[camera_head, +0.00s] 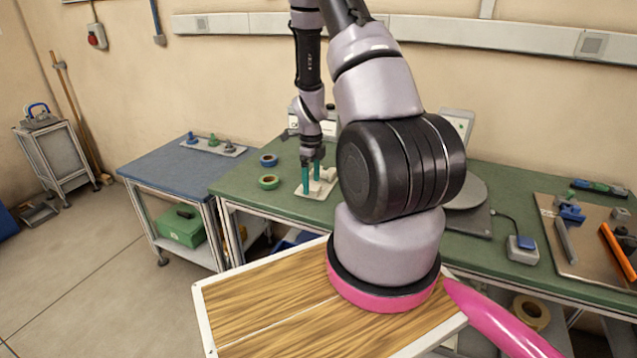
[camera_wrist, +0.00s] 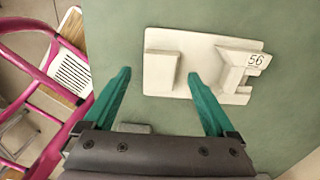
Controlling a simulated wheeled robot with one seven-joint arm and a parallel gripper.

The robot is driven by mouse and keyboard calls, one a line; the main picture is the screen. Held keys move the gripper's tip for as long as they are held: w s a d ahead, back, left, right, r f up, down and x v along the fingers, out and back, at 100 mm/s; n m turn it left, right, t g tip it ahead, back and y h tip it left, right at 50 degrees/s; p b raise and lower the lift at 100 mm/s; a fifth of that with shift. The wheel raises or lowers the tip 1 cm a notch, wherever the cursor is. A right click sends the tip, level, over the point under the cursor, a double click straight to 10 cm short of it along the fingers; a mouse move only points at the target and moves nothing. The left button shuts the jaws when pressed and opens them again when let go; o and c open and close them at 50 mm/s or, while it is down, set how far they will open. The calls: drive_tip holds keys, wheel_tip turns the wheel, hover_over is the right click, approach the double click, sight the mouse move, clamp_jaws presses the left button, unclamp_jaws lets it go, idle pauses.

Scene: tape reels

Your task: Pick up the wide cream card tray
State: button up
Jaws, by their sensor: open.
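A cream piece (camera_wrist: 208,88), which looks like the wide card tray, lies on the green bench top. It has a flat plate, a raised block (camera_wrist: 160,74) at its left and a sloped holder at its right with a card marked 56 (camera_wrist: 256,60). In the head view the cream piece (camera_head: 327,186) is partly hidden by my arm. My gripper (camera_wrist: 159,74) is open and empty, its green fingers pointing down over the bench. In the wrist view the fingertips appear on either side of the raised block. I cannot tell whether they touch anything. The gripper also shows in the head view (camera_head: 311,177).
Two tape reels, one blue (camera_head: 268,160) and one green (camera_head: 269,182), lie left of the cream piece. A grey plate with a round disc (camera_head: 466,193) lies to the right. A blue side table (camera_head: 172,168) stands left. The bench's front left has free room.

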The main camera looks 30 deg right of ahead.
drive_tip(key=shift+f, duration=0.95)
drive_tip(key=shift+c, duration=0.3)
clamp_jaws()
drive_tip(key=shift+r, duration=0.1)
